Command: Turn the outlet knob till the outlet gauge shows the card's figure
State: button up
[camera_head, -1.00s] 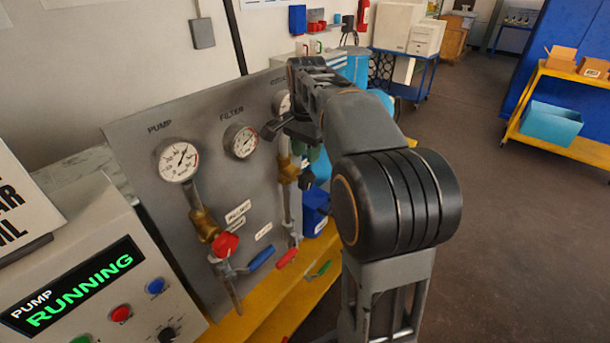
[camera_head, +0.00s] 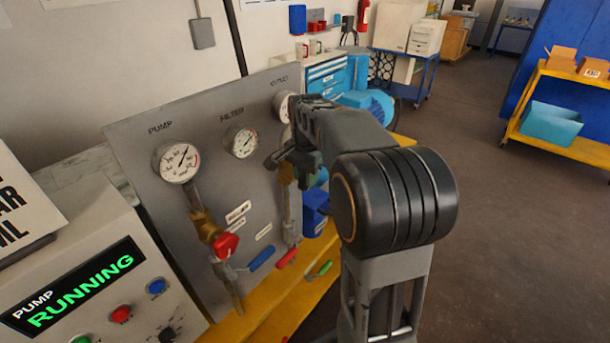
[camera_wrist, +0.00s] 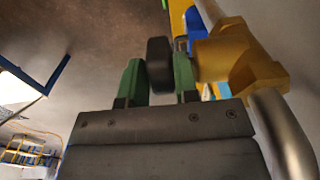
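The outlet gauge (camera_head: 281,104) is at the panel's upper right in the head view. My arm hides part of its face and I cannot read it. In the wrist view the black round knob (camera_wrist: 160,64) sits edge-on between the green fingertips of my gripper (camera_wrist: 160,75), beside a brass valve body (camera_wrist: 240,62). The fingers stand apart on either side of the knob with no clear gap; I cannot tell whether they press on it. In the head view my arm hides the knob. A printed card (camera_head: 22,205) at the left is cut off, with no figure visible.
The grey panel (camera_head: 150,215) also bears the pump gauge (camera_head: 177,160), the filter gauge (camera_head: 241,141), a red knob (camera_head: 225,245), and blue (camera_head: 262,258) and red (camera_head: 287,258) lever handles. The pump box (camera_head: 95,245) reads RUNNING. Open floor (camera_head: 500,240) lies to the right.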

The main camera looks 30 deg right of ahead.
aim_at(286, 107)
jog(key=c, duration=0.5)
jog(key=shift+o, duration=0.2)
jog(key=shift+d+r+g+y+p, duration=0.25)
jog(key=shift+y+p, duration=0.25)
jog(key=shift+p, duration=0.6)
jog(key=shift+a+f, duration=0.1)
jog(key=shift+f, duration=0.1)
jog(key=o, duration=0.6)
jog(key=shift+o, duration=0.2)
notch_tip(286, 107, up, 14)
jog(key=d, duration=0.1)
jog(key=shift+w+d+f, duration=0.15)
jog(key=shift+w+d, duration=0.25)
jog(key=shift+w, duration=0.05)
